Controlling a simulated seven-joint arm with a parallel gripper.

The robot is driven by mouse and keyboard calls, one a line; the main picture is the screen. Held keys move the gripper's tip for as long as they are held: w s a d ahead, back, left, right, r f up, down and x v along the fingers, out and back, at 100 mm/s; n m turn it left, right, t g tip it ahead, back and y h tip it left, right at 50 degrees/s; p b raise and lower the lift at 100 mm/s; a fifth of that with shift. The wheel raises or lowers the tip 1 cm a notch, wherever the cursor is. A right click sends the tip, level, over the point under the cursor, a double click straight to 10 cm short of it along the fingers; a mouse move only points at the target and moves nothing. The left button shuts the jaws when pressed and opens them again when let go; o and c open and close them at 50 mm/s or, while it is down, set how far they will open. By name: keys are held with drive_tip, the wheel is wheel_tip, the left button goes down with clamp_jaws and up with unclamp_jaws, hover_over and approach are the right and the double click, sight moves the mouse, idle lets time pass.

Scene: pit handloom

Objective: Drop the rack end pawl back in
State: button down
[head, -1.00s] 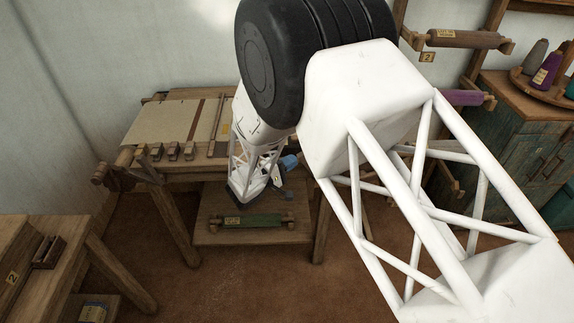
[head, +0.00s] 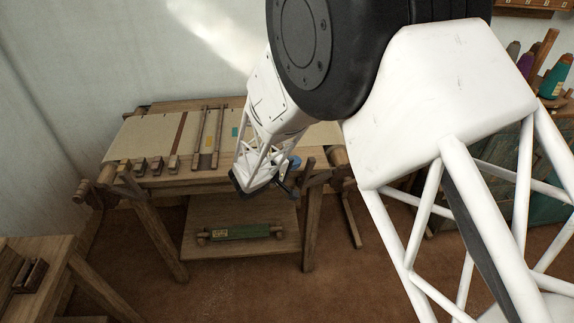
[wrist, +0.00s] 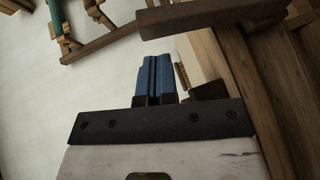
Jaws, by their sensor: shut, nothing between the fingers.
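My gripper (wrist: 154,75) shows in the wrist view as two blue fingers pressed together, with nothing held. In the head view its blue tip (head: 292,166) is by the front right part of the loom (head: 225,178), left of a short upright wooden post (head: 308,178). In the wrist view a dark wooden bar (wrist: 212,16) crosses just beyond and right of the fingertips. A small toothed strip (wrist: 183,75) and a dark block (wrist: 208,90) lie right of the fingers. I cannot tell which piece is the rack end pawl.
Pale cloth (head: 145,136) and slim wooden bars (head: 207,135) lie on top of the loom. A green roll (head: 240,232) rests on the low shelf (head: 215,250). A bench (head: 40,255) stands at the left, and thread cones (head: 556,75) stand at the right. Floor in front is clear.

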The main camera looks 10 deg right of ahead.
drive_tip(key=shift+d+r+y, duration=0.2)
drive_tip(key=shift+d+y, duration=0.1)
drive_tip(key=shift+d, duration=1)
drive_tip(key=shift+d, duration=0.15)
drive_tip(key=shift+s, duration=0.1)
drive_tip(key=r+v, duration=0.1)
drive_tip(key=v, duration=0.9)
idle(0.4)
